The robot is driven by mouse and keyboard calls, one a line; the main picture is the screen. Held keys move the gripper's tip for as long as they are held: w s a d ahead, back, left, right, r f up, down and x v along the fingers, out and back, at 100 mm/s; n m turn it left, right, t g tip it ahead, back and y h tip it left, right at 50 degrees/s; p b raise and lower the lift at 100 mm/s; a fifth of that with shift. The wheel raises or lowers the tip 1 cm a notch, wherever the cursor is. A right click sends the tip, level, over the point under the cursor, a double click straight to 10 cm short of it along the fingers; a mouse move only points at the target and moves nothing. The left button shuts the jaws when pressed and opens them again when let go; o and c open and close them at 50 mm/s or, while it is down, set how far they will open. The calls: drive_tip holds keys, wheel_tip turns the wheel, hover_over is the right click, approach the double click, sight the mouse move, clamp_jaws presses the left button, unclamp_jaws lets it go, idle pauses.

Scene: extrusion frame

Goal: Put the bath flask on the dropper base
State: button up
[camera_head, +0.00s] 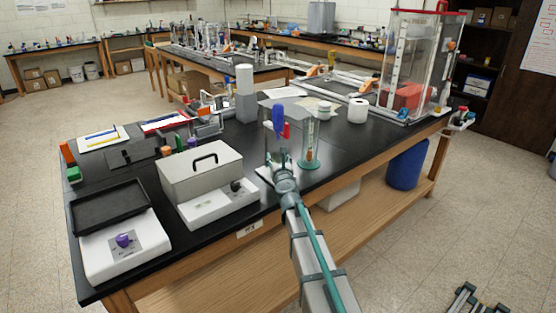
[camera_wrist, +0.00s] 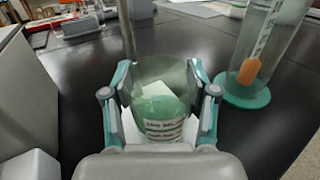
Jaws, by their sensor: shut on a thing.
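My gripper (camera_wrist: 160,102) is shut on the bath flask (camera_wrist: 158,108), a clear glass vessel with green content and a printed white label, seen between the teal fingers in the wrist view. A white plate, likely the dropper base (camera_wrist: 134,136), shows behind and beneath the flask, with a thin upright rod (camera_wrist: 128,35) beside it. I cannot tell whether the flask touches the plate. In the head view the white base (camera_head: 263,171) shows at the bench's front edge, below a blue bulb (camera_head: 279,118) and a red part (camera_head: 286,130). There my wrist mostly hides the flask.
A tall glass cylinder on a green foot (camera_head: 309,163) stands close on the right, with an orange piece (camera_wrist: 248,70) inside. A grey lidded box with a handle (camera_head: 200,170) stands close on the left. Bare black benchtop (camera_head: 345,150) lies to the right.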

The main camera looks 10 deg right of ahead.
drive_tip(key=o, duration=1.2)
drive_tip(key=shift+f, duration=0.1)
drive_tip(key=shift+r, duration=0.2)
drive_tip(key=s, duration=1.2)
drive_tip(key=shift+a, duration=0.2)
